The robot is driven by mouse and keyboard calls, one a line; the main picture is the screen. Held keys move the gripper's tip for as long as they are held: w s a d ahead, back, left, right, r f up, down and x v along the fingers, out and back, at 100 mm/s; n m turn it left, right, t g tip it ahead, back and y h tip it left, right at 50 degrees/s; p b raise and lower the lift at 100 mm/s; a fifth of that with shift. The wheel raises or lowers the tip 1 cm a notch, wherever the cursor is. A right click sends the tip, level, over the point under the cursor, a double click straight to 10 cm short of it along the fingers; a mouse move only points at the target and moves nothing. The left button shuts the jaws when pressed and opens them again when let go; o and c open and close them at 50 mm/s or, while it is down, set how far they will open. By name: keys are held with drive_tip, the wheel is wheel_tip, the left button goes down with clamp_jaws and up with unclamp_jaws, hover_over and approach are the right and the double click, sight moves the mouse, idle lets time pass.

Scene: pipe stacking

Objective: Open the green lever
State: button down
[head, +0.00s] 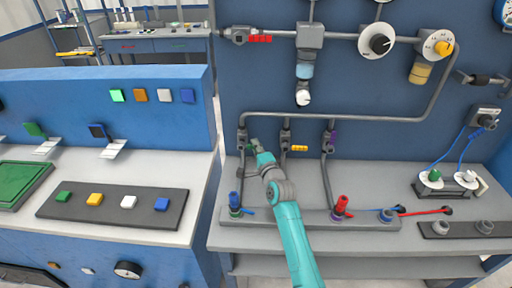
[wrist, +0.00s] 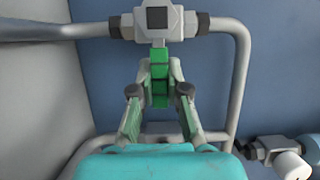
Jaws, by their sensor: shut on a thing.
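The green lever (wrist: 159,72) extends from a grey valve (wrist: 157,20) towards my gripper in the wrist view. The valve sits on a grey pipe that runs across the top of that view, and the lever lies across this pipe's line. My gripper (wrist: 159,90) is shut on the lever, with one finger on each side. In the head view my gripper (head: 257,148) is at the leftmost pipe branch on the blue panel. There the green lever is small and mostly hidden by the gripper.
A yellow lever (head: 299,149) and a purple lever (head: 332,137) sit on branches to the right. A red lever (head: 260,39) is on the upper pipe. A blue fitting (head: 235,200) and a red fitting (head: 341,205) stand on the bench below. A pipe loop (wrist: 240,80) flanks my gripper.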

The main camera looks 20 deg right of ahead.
sight(250, 145)
drive_tip(key=shift+r, duration=0.15)
drive_tip(key=shift+r+n+g, duration=0.4)
drive_tip(key=shift+r+n, duration=0.05)
drive_tip(key=shift+n, duration=0.55)
drive_tip(key=n, duration=0.1)
drive_tip(key=r+n+g+h, duration=0.1)
drive_tip(key=shift+w+a+r+n, duration=0.1)
drive_tip(key=shift+a+r+n, duration=0.2)
drive_tip(key=shift+a+n, duration=0.1)
drive_tip(key=n, duration=0.1)
drive_tip(key=a+r+n+g+h, duration=0.1)
drive_tip(key=n, duration=0.1)
drive_tip(key=shift+w+a+r+g+h, duration=0.15)
drive_tip(key=shift+w+r+g+h, duration=0.05)
drive_tip(key=shift+r+g+h, duration=0.1)
drive_tip(key=n, duration=0.1)
drive_tip(key=a+n+h, duration=0.1)
drive_tip(key=r+n+g, duration=0.1)
drive_tip(key=shift+w+a+h, duration=0.3)
drive_tip(key=shift+a, duration=0.1)
drive_tip(key=shift+w+a+n+g+h, duration=0.1)
drive_tip(key=shift+a+n+g+h, duration=0.1)
drive_tip(key=shift+a+n+h, duration=0.35)
drive_tip(key=shift+w+a+n+g+h, duration=0.1)
drive_tip(key=shift+n+g+h, duration=0.15)
drive_tip(key=shift+n, duration=0.5)
drive_tip(key=shift+f, duration=0.1)
drive_tip(key=c, duration=1.1)
unclamp_jaws()
drive_tip(key=shift+c, duration=0.2)
